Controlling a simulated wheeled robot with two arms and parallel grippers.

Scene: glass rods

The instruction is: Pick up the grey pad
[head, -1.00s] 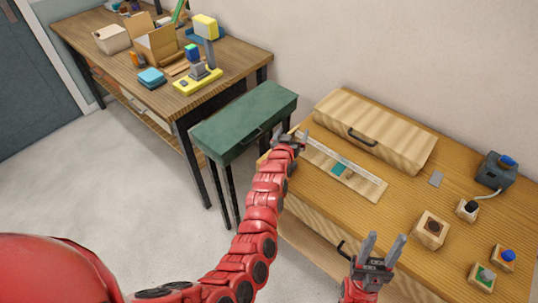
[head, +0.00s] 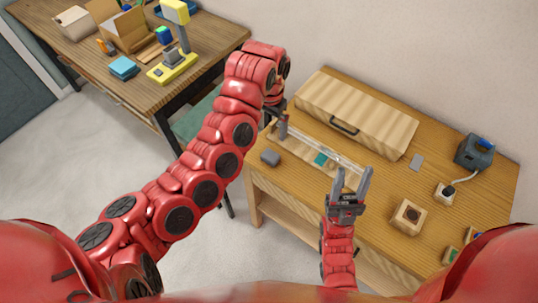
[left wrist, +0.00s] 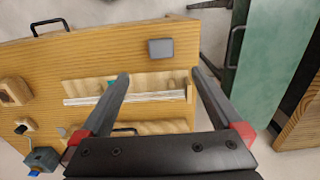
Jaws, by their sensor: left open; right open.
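A small dark grey rounded pad (head: 270,158) lies on the wooden table near its left front corner. It also shows in the left wrist view (left wrist: 160,48), beyond my open fingertips. My left gripper (head: 277,122) is above the table's left end, partly hidden by its own wrist. In the left wrist view it is open and empty (left wrist: 160,74), with the pad apart from both fingers. My right gripper (head: 352,178) is open and empty, over the table's front part near the wooden holder's right end.
A pale wooden holder (head: 300,150) with a clear rod and a teal patch (head: 320,159) lies beside the pad. A handled wooden case (head: 358,112) stands behind. A flat grey plate (head: 416,162) and wooden blocks lie right. A green case (left wrist: 272,55) is beside the table.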

